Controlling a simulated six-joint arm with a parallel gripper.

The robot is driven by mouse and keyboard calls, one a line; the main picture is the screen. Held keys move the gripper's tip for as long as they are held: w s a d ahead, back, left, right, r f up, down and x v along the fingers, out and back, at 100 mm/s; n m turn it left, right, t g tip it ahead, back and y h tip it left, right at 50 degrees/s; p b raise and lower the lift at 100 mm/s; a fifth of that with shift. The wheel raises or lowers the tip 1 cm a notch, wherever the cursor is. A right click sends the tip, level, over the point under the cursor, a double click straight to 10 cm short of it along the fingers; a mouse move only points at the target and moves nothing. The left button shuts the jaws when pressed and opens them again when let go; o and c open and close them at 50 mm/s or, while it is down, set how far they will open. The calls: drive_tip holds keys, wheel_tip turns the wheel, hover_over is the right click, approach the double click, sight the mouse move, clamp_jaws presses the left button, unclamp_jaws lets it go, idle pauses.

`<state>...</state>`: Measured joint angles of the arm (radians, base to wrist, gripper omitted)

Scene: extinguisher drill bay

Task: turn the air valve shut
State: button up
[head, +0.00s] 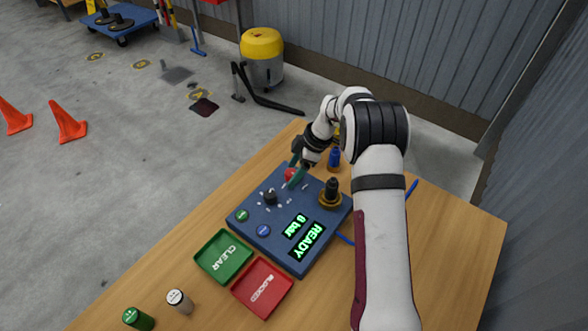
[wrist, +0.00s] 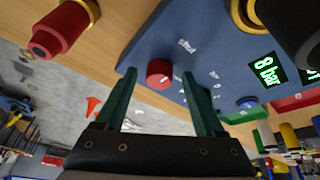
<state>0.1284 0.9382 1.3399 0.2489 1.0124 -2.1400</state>
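The blue control panel (head: 262,188) lies on the wooden table. A red knob (wrist: 159,72) stands on it; the head view also shows this knob (head: 291,175), partly covered by my gripper. The word "shut" is printed on the panel above and right of the knob in the wrist view. A pale mark on the knob points toward the lower right there, away from that word. My gripper (wrist: 158,80) is open and empty. Its two teal fingertips appear on either side of the knob, with a gap at each side. How deep they reach is unclear.
The panel also carries a black knob (head: 269,197), a brass-based black fitting (head: 331,192), a green button (head: 242,215), a blue button (head: 264,230) and displays reading "8 bar" and "READY". Green (head: 208,262) and red (head: 240,292) trays lie at the panel's near side.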

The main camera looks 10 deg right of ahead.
drive_tip(key=v, duration=1.5)
drive_tip(key=shift+r, duration=0.4)
drive_tip(key=shift+d, duration=0.1)
